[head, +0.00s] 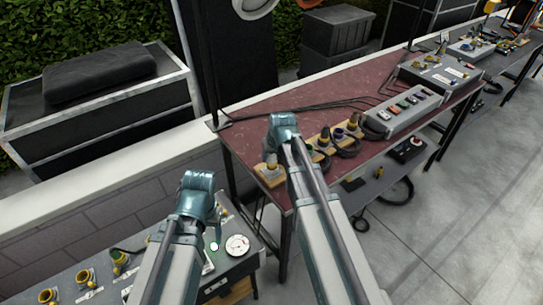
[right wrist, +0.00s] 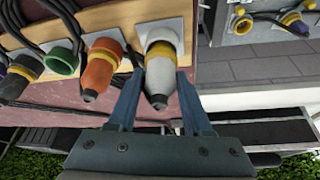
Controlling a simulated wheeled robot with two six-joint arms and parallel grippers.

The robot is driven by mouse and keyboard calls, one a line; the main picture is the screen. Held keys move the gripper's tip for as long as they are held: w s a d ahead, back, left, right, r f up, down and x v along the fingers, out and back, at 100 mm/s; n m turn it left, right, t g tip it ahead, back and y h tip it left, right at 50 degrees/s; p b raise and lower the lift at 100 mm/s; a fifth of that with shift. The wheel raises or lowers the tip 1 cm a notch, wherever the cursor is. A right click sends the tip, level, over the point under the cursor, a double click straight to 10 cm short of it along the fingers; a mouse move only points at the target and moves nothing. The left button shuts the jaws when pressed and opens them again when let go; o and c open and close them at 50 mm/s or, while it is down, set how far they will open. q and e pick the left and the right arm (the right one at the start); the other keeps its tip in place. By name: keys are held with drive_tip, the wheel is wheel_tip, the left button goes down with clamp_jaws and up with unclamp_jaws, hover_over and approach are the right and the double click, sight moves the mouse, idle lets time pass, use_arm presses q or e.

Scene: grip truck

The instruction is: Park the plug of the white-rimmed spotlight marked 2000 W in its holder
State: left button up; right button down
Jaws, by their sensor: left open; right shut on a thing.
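In the right wrist view a white-grey plug (right wrist: 161,72) with a yellow ring sits at a square pale holder plate on a wooden board (right wrist: 100,18). My right gripper (right wrist: 157,104) has one finger on each side of this plug and is shut on it. In the head view the plug (head: 270,164) shows at the near left end of the red table, with my right gripper (head: 284,124) just above it. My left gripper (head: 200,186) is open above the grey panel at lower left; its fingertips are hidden. A white-rimmed spotlight (head: 254,8) is cut off at the top; no marking is readable.
In the right wrist view an orange plug (right wrist: 101,69) and a green socket (right wrist: 62,61) stand beside it on the board. Black cables run over the red table (head: 290,100). A grey socket box (head: 404,112) stands further along. Yellow connectors (head: 84,277) line the lower-left panel.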

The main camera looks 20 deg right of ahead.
drive_tip(key=shift+f+b, duration=0.55)
drive_tip(key=shift+f, duration=0.1)
drive_tip(key=shift+c, duration=1.2)
unclamp_jaws()
drive_tip(key=shift+o, duration=0.2)
drive_tip(key=shift+o, duration=1)
drive_tip(key=shift+r, duration=0.15)
drive_tip(key=shift+r+p, duration=2.4)
drive_tip(key=shift+p, duration=0.15)
